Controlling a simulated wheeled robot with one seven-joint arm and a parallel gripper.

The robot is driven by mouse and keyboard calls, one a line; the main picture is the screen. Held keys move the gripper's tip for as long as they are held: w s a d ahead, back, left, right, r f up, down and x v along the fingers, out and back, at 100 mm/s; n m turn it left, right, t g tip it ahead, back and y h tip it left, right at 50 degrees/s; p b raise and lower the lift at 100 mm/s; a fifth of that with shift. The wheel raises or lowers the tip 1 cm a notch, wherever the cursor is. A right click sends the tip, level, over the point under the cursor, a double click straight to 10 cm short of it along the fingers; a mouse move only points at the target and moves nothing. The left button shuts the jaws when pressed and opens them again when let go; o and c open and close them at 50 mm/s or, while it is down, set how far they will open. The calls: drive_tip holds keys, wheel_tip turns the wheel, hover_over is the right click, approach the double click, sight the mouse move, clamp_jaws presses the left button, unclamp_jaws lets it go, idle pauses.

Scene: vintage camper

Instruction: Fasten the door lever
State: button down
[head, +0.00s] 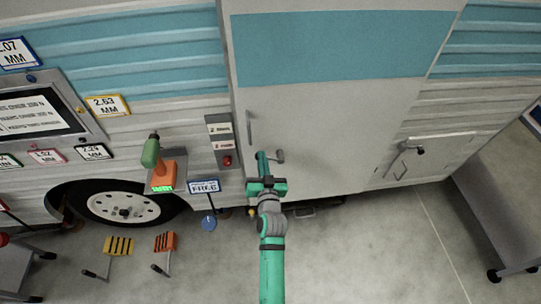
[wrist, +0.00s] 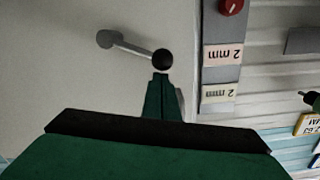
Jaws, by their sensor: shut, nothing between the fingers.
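The door lever (wrist: 130,47) is a short grey arm on the pale camper door (head: 330,120). Its round pivot lies at the upper left in the wrist view, and a black ball knob (wrist: 162,60) tips its other end. In the head view the lever (head: 279,157) shows just right of my gripper's tip, with its knob end hidden. My gripper (head: 262,156) is green, shut and empty. In the wrist view its fingertips (wrist: 161,80) sit just below the knob, very close to it; I cannot tell whether they touch.
A slim vertical handle (head: 249,127) is on the door above the lever. A panel strip with 2 mm labels and a red knob (head: 227,161) stands left of the door. A green-handled tool (head: 151,152) sits further left. A grey cart (head: 505,200) stands at the right. The floor between is mostly clear.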

drive_tip(key=shift+s+a+f+n+h, duration=0.1)
drive_tip(key=shift+a+f+n, duration=0.3)
drive_tip(key=shift+f+n, duration=0.4)
drive_tip(key=shift+w+a+f+n+h, duration=0.1)
drive_tip(key=shift+a+f+n, duration=0.3)
drive_tip(key=shift+f+n, duration=0.4)
drive_tip(key=shift+s+a+f+n+h, duration=0.1)
drive_tip(key=shift+a+f+n, duration=0.4)
drive_tip(key=shift+n, duration=0.5)
drive_tip(key=shift+d+f, duration=0.1)
drive_tip(key=shift+f, duration=0.1)
drive_tip(key=shift+r, duration=0.1)
drive_tip(key=s+r, duration=0.4)
drive_tip(key=s, duration=0.6)
drive_tip(key=shift+s+r, duration=0.35)
drive_tip(key=shift+s, duration=0.05)
